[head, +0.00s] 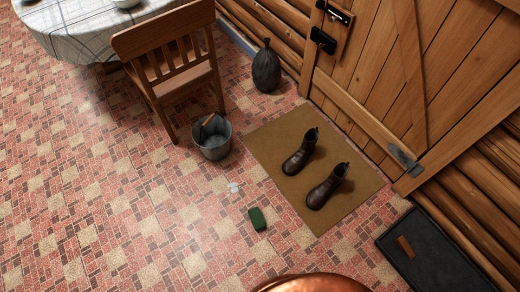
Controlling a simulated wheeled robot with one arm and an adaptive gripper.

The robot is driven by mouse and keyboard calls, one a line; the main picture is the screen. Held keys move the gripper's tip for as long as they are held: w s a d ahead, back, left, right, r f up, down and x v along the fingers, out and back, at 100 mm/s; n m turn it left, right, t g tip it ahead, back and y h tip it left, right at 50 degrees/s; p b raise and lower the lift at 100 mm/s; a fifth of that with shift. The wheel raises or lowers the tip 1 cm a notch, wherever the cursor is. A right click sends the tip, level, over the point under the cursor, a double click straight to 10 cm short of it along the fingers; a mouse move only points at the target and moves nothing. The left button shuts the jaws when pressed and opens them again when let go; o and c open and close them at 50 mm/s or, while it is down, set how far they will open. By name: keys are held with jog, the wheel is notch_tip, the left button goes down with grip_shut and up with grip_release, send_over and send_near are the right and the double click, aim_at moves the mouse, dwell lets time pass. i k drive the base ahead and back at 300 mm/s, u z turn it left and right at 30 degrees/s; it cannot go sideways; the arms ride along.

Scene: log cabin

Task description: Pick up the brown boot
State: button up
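Two dark brown lace-up boots stand upright, side by side, on a tan doormat (270,150) in the head view. One boot (298,156) is nearer the door and the chair. The other boot (325,188) is a little lower and to the right. Their toes point down and left in the picture, and there is a gap between them. Nothing covers either boot. My gripper is not in view.
A metal bucket (212,148) with something inside stands left of the mat, by a wooden chair (183,82). A green object (257,219) and small white bits (234,187) lie on the tiles. A dark vase (266,70), plank door (385,65) and dark tray (432,262) border the mat area.

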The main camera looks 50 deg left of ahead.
aim_at(292, 166)
jog(key=u, duration=1.15)
jog(key=i, duration=0.9)
jog(key=u, duration=2.3)
